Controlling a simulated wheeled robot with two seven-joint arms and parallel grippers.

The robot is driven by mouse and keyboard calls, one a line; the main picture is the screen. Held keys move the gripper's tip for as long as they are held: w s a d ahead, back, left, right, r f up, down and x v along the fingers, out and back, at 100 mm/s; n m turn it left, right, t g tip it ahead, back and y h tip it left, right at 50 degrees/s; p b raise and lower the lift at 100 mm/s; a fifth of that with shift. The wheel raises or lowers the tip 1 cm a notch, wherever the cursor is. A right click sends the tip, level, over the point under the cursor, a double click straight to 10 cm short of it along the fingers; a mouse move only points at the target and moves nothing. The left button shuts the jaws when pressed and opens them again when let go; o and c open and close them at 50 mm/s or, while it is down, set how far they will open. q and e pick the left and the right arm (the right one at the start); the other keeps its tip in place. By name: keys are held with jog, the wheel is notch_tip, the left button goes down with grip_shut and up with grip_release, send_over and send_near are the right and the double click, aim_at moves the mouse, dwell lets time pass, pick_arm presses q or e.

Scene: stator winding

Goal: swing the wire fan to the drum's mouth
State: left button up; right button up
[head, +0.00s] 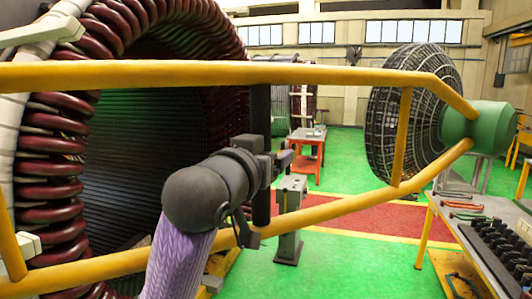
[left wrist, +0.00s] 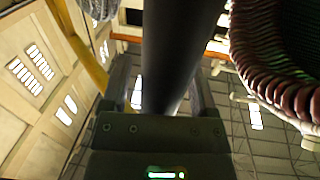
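The wire fan (head: 405,110), a round dark cage with a green motor housing (head: 478,128), is at the right of the head view. Yellow rails (head: 330,76) run from it across the front of the drum. The drum (head: 125,165), with dark red coils around its wide mouth, fills the left. A black upright handle (head: 261,110) joins the rails. My left gripper (head: 268,160) is at this handle. In the left wrist view the dark handle (left wrist: 180,45) stands between its two fingers, with a narrow gap beside the left finger. My right gripper is in neither view.
A bench (head: 478,245) with tools and black parts stands at the right. A grey pedestal (head: 289,225) and a red cart (head: 306,155) stand beyond the rails.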

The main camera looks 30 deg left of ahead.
pick_arm(q)
grip_shut()
dwell(1.2)
